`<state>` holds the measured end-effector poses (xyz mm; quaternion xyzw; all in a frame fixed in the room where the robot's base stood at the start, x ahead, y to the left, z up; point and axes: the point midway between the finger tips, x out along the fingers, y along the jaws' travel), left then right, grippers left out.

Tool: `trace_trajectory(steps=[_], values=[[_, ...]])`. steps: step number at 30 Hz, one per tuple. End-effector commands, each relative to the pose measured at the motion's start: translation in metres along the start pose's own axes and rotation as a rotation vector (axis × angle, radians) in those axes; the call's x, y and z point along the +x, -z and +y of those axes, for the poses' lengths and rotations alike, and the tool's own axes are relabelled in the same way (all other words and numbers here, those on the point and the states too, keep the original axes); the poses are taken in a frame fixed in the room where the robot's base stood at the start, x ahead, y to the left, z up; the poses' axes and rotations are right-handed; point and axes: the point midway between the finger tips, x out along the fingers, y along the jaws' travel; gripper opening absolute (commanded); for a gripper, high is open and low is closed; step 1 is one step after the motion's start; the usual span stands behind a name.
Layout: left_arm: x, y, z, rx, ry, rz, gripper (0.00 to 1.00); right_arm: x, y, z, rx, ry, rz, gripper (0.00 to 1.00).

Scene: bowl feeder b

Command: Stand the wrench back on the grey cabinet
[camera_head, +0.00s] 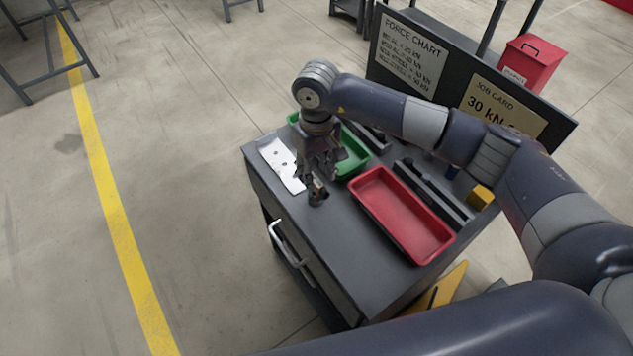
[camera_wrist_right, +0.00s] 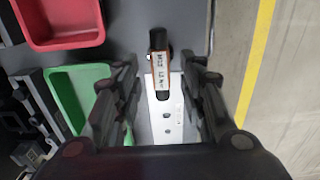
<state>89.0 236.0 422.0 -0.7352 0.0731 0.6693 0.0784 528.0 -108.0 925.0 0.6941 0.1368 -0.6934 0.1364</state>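The wrench (camera_wrist_right: 159,68), dark with an orange and white label, shows ahead of my right gripper in the wrist view. In the head view it shows as a short dark and copper piece (camera_head: 318,196) at the near left part of the grey cabinet (camera_head: 325,240). My left gripper is not in view.
A white plate with holes (camera_head: 281,166) lies on the cabinet, left of the green tray (camera_head: 357,158). A red tray (camera_head: 405,215) and a yellow block (camera_head: 480,196) are to the right. A dark sign board (camera_head: 440,78) stands behind. The cabinet's front left strip is clear.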

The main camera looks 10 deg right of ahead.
Motion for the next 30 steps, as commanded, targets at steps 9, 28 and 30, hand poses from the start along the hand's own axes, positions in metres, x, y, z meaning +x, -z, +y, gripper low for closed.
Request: trace_trajectory(steps=[9,28,30], values=[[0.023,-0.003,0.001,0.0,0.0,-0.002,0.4,-0.061,0.001,0.001,0.0,-0.001,0.004,0.38],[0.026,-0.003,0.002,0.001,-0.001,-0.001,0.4,-0.079,0.0,0.0,-0.001,0.0,0.0,0.38],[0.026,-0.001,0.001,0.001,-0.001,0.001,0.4,-0.079,0.0,0.0,-0.001,0.0,0.0,0.38]])
